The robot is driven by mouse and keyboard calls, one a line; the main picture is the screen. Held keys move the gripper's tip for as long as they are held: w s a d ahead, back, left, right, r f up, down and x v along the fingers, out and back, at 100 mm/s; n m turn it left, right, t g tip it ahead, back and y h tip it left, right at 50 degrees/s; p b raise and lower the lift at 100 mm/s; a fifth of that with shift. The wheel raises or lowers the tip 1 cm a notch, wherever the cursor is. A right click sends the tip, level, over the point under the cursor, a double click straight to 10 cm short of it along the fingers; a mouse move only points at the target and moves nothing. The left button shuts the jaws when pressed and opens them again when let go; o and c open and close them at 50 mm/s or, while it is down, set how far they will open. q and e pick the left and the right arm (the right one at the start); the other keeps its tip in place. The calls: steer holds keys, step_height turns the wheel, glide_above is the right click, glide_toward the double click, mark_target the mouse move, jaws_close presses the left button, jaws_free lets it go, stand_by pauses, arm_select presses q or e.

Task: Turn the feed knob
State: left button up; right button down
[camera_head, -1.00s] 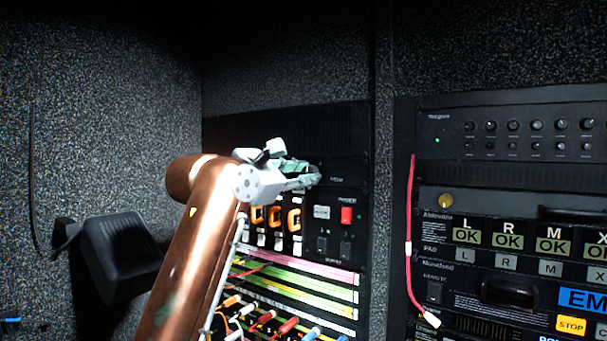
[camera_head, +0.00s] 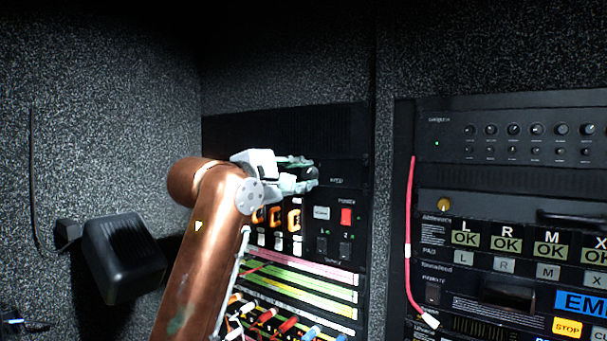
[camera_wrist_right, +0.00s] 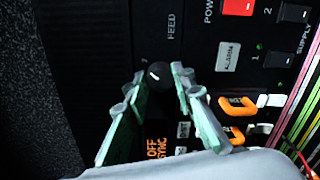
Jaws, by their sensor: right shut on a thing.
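The feed knob (camera_wrist_right: 157,73) is a small round black knob with a light mark. It sits on the black panel beside the FEED label in the right wrist view. My right gripper (camera_wrist_right: 160,73) has its two greenish fingertips on either side of the knob and is shut on it. In the head view my right gripper (camera_head: 313,177) is at the upper part of the left rack, and its fingers hide the knob there. My left gripper is not in view.
Below the gripper are orange-framed switches (camera_head: 294,220), a red power switch (camera_head: 346,216) and patch cables (camera_head: 290,324). A second rack (camera_head: 520,128) with knobs and buttons stands to the right, with a red cable (camera_head: 409,230) hanging down its left side.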

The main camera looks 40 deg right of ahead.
stand_by(0.4)
steer(key=c, duration=1.6)
jaws_free()
steer(key=v, duration=1.2)
steer(key=shift+f, duration=0.1)
